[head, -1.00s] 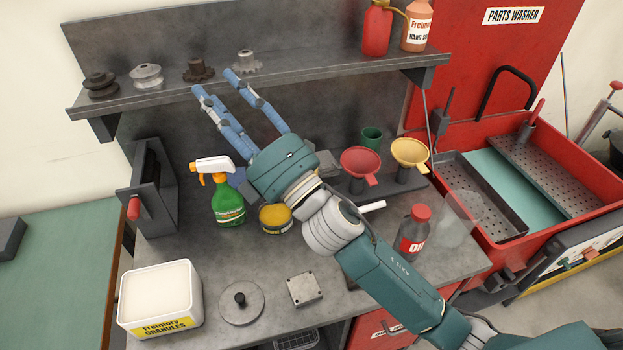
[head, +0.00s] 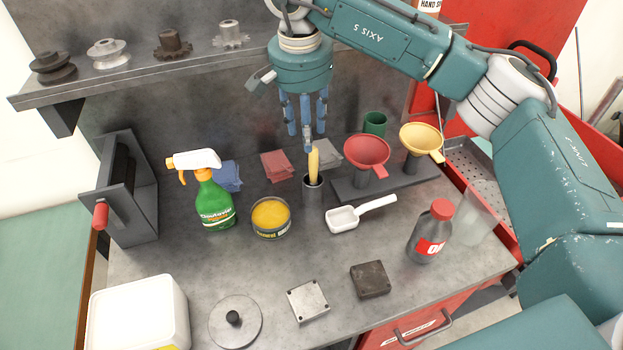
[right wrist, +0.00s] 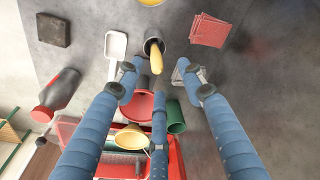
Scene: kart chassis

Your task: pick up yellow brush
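The yellow brush (head: 314,163) stands upright in a dark grey cup (head: 312,194) on the bench, with only its yellow handle showing above the rim. It also shows in the right wrist view (right wrist: 156,60), with its cup (right wrist: 150,43) around it. My right gripper (head: 306,128) points down just above the brush, its blue fingers spread and empty. In the right wrist view the fingers (right wrist: 158,85) are apart, with the handle beyond their tips, not gripped. Whether a finger touches the handle is unclear. My left gripper is out of view.
Near the cup are a yellow tin (head: 271,217), a white scoop (head: 345,218), a red funnel (head: 367,152) and a red cloth (head: 276,166). A green spray bottle (head: 215,203) stands left, a dark bottle (head: 428,235) right. The shelf (head: 150,75) overhangs behind.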

